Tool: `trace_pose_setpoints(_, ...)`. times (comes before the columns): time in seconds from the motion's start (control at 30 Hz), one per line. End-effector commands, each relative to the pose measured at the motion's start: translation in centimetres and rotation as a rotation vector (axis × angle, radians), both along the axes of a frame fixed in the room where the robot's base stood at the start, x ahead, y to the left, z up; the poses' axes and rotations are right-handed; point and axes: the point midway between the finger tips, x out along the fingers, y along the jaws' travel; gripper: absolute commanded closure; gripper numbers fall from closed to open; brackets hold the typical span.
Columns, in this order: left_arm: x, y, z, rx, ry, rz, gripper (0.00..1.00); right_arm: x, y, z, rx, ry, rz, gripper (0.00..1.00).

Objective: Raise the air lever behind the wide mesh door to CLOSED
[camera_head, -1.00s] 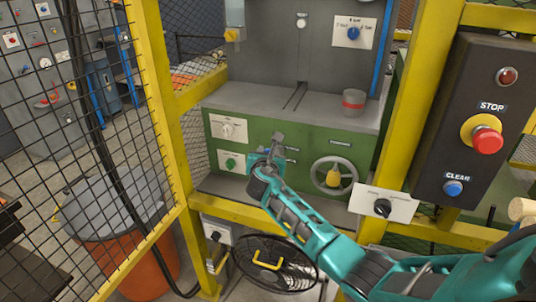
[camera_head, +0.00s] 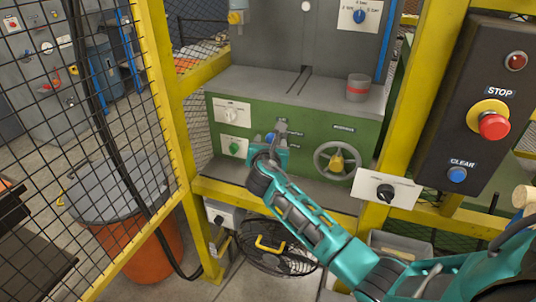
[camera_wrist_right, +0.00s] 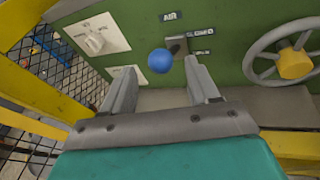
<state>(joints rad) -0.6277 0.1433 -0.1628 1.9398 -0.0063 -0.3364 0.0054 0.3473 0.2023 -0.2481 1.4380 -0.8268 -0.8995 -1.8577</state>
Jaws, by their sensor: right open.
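The air lever shows in the right wrist view as a round blue knob (camera_wrist_right: 160,61) in front of a grey slot plate (camera_wrist_right: 178,47) on the green panel. The AIR label is above, CLOSED at the plate's upper right and OPEN below that. The knob appears low, about level with OPEN. My right gripper (camera_wrist_right: 160,86) is open, its two fingers reaching toward the panel below and either side of the knob; I see no clear contact. In the head view this gripper (camera_head: 269,142) partly hides the lever. The mesh door (camera_head: 150,245) stands swung open at left. My left gripper is out of view.
A yellow post (camera_head: 190,160) stands left of the panel. A handwheel (camera_head: 337,161) is to the right of the gripper, a white switch plate (camera_head: 232,112) to the left. A yellow rail (camera_head: 235,193) runs below. A STOP button box (camera_head: 476,105) is at the right.

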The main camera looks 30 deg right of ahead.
Motion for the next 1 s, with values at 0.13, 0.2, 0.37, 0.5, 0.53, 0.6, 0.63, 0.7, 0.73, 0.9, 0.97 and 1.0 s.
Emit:
trace_pose_setpoints(0.13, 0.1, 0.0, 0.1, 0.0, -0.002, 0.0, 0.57, -2.3, 1.5, 0.7, 0.001, -0.001, 0.002, 0.4)
trace_pose_setpoints(0.2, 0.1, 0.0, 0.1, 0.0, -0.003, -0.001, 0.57, -3.3, 2.2, 1.0, 0.001, -0.001, 0.003, 0.4)
trace_pose_setpoints(0.37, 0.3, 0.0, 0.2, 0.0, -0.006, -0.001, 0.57, -5.1, 3.4, 1.7, 0.0, -0.002, 0.002, 0.4)
trace_pose_setpoints(0.5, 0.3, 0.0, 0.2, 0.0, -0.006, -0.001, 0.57, -6.1, 4.1, 2.0, 0.0, -0.002, -0.001, 0.4)
trace_pose_setpoints(0.53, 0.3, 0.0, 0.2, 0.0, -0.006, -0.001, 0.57, -6.2, 4.1, 2.1, 0.0, -0.002, -0.001, 0.4)
trace_pose_setpoints(0.6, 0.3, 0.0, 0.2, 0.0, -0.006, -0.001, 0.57, -6.4, 4.3, 2.1, 0.0, -0.002, -0.001, 0.4)
trace_pose_setpoints(0.63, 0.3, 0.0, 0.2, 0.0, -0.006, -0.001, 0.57, -6.5, 4.3, 2.1, 0.0, -0.002, -0.001, 0.4)
trace_pose_setpoints(0.7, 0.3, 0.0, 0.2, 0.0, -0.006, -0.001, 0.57, -6.5, 4.3, 2.1, -0.001, -0.002, 0.0, 0.4)
trace_pose_setpoints(0.73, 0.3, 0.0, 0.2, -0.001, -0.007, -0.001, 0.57, -6.5, 4.3, 2.1, -0.001, -0.002, 0.0, 0.4)
trace_pose_setpoints(0.9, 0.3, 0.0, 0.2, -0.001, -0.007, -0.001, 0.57, -6.5, 4.3, 2.1, 0.0, -0.002, -0.001, 0.4)
trace_pose_setpoints(0.97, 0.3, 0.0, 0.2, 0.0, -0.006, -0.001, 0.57, -6.5, 4.3, 2.2, 0.0, -0.002, -0.001, 0.4)
trace_pose_setpoints(1.0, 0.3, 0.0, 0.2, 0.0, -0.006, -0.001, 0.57, -6.5, 4.3, 2.2, 0.0, -0.002, -0.001, 0.4)
